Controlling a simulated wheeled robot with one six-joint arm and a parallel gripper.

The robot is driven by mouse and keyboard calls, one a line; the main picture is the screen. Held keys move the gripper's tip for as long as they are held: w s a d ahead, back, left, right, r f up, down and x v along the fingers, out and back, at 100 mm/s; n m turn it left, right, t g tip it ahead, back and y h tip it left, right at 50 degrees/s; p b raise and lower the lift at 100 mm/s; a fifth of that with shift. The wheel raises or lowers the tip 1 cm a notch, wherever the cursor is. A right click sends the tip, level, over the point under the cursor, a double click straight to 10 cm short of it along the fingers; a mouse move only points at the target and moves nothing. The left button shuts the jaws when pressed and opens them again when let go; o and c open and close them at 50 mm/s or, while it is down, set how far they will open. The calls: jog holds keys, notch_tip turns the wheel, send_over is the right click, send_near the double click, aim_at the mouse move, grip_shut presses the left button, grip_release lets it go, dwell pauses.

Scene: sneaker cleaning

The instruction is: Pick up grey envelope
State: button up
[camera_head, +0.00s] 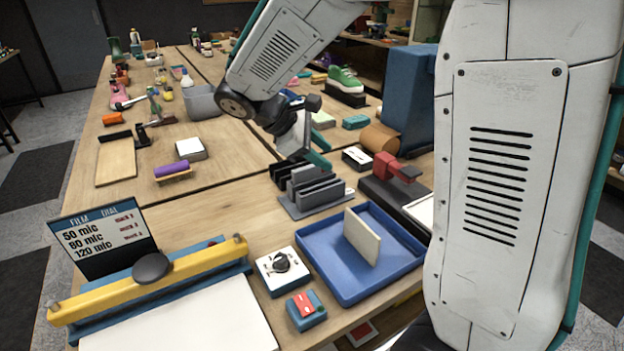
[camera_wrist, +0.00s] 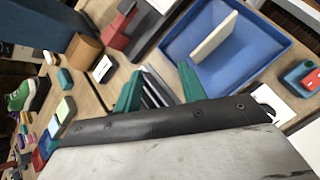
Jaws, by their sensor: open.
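Several flat grey and black pieces stand upright in a grey rack (camera_head: 288,209) on the table; a grey one (camera_head: 318,193) at the front looks like the grey envelope, though I cannot be sure which piece it is. My gripper (camera_head: 305,157) is above and behind the rack, apart from it as far as I can tell. In the wrist view its two green fingers (camera_wrist: 159,80) are spread open and empty. The grey and dark slats (camera_wrist: 153,92) show between and beyond them, partly hidden by the gripper body.
A blue tray (camera_head: 327,277) holding an upright cream panel (camera_head: 362,237) stands in front of the rack. A red-and-dark device (camera_head: 396,170) and a tall blue box (camera_head: 408,95) are to the right. A sealer with a yellow bar (camera_head: 150,283) lies front left. Bare table lies left of the rack.

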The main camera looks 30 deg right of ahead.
aim_at(303, 168)
jog(key=w+a+f+n+t+h, duration=0.25)
jog(key=w+f+n+h, duration=0.35)
jog(key=w+f, duration=0.6)
jog(key=shift+n+g+y, duration=0.25)
jog(key=shift+n+y, duration=0.45)
jog(key=d, duration=0.2)
jog(key=w+d+f, duration=0.1)
jog(key=d, duration=0.1)
jog(key=w+d, duration=0.1)
jog(key=d, duration=0.2)
jog(key=shift+f, duration=0.2)
grip_shut()
